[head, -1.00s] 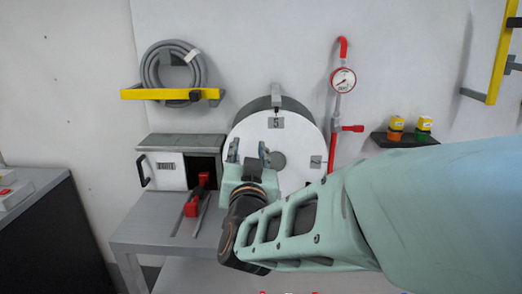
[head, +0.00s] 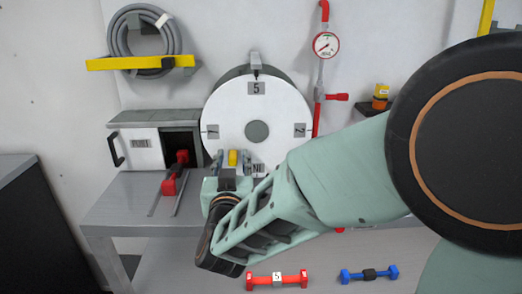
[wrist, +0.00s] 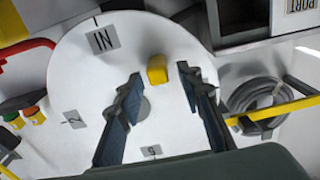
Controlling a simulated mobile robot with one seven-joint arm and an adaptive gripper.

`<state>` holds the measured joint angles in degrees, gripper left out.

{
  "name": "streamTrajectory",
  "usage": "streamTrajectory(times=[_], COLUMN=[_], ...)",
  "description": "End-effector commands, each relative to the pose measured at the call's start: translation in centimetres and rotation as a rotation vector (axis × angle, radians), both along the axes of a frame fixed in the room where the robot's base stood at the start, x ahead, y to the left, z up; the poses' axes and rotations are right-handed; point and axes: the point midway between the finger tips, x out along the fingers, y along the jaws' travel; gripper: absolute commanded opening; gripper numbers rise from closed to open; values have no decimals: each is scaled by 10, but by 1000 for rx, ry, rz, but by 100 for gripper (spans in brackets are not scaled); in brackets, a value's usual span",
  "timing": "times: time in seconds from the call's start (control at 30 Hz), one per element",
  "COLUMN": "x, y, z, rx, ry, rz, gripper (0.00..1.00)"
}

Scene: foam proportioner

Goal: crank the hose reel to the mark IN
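The hose reel's white disc (head: 282,106) faces me on the wall, with a grey hub. The "5" label (head: 256,88) sits at its top, below a grey pointer (head: 255,62). The "IN" label (head: 258,168) is at the bottom, partly hidden in the head view but clear in the wrist view (wrist: 102,38). The yellow crank knob (head: 233,158) is at the disc's lower left. My gripper (head: 232,160) is open at the knob. In the wrist view the knob (wrist: 157,69) shows between and just beyond the spread fingertips (wrist: 158,76), with gaps on both sides.
A red pipe with gauge (head: 326,45) runs right of the reel. Red (head: 277,280) and blue (head: 369,274) bars lie at the front.

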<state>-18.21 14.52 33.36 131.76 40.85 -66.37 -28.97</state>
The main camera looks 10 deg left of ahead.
Motion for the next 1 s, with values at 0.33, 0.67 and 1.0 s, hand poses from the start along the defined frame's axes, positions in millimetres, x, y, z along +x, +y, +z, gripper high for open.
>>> streamTrajectory(times=[0.33, 0.67, 1.0], x=[16, 16, 16], y=[4, 4, 3], z=[0, 0, 0], rx=[0, 0, 0], ry=[0, 0, 0], rz=[0, 0, 0], gripper=[33, 11, 0])
